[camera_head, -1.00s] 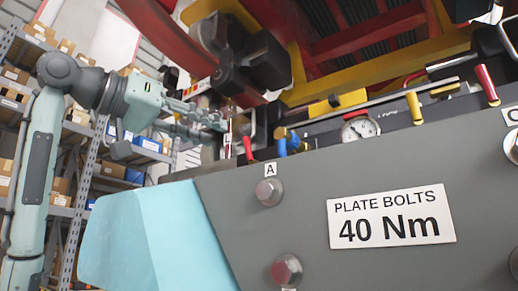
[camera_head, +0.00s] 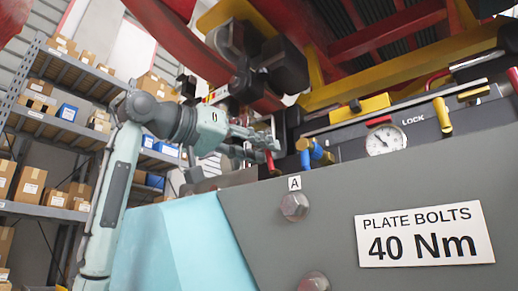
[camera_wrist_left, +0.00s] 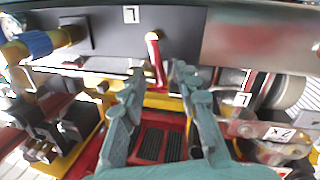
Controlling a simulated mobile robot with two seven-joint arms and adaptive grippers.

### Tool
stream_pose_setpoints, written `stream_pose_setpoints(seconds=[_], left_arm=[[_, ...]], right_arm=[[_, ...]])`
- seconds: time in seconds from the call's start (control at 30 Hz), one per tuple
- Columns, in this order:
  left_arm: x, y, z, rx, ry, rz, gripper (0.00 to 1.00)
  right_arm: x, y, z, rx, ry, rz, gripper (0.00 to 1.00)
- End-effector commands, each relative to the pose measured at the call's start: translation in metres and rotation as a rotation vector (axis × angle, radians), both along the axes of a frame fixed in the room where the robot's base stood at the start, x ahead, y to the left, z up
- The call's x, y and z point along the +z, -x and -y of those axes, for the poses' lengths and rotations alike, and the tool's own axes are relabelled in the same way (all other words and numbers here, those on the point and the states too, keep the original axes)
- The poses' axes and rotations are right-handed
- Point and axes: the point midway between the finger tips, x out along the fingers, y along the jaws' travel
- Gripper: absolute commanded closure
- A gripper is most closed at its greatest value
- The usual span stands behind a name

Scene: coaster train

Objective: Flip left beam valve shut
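The left beam valve appears to be the small red lever (camera_head: 270,163) at the left end of the dark panel. In the left wrist view the red handle (camera_wrist_left: 154,58) hangs beside an "L"-like tag. My left gripper (camera_head: 272,142) is at this lever in the head view, partly covering it. In the left wrist view its two teal fingers (camera_wrist_left: 158,76) are spread apart, with the handle just beyond and between their tips. I cannot tell whether either finger touches it. My right gripper is not in view.
A blue-handled valve (camera_head: 321,153) stands just right of the lever. A gauge (camera_head: 385,139), a yellow handle (camera_head: 442,115) and a "PLATE BOLTS 40 Nm" plate (camera_head: 425,234) are farther right. Red and yellow beams (camera_head: 375,75) hang above. Shelves with boxes (camera_head: 60,125) stand behind at left.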

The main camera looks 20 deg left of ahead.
Motion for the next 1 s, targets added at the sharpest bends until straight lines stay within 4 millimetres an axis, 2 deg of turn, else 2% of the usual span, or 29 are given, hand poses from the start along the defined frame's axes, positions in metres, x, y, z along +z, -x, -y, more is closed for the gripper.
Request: stream_pose_setpoints(seconds=[0.03,0.23,0.5,0.6,0.7,0.8,1.0], left_arm=[[0.0,0.0,0.0,0.0,0.0,0.0,0.77],[0.0,0.0,0.0,0.0,0.0,0.0,1.0],[0.002,0.001,0.001,0.001,-0.022,0.008,1.0],[0.004,0.002,0.003,0.001,-0.077,0.029,1.0],[0.004,0.003,0.006,0.003,-0.162,0.06,1.0],[0.003,0.004,0.009,0.001,-0.226,0.083,1.0],[0.003,0.004,0.01,0.0,-0.239,0.088,1.0]], right_arm=[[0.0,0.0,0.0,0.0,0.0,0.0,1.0],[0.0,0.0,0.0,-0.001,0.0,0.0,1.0],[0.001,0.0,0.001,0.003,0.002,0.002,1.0],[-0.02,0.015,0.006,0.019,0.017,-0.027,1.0],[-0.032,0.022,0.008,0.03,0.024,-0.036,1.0],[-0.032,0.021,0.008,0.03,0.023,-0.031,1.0],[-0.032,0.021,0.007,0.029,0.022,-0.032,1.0]])
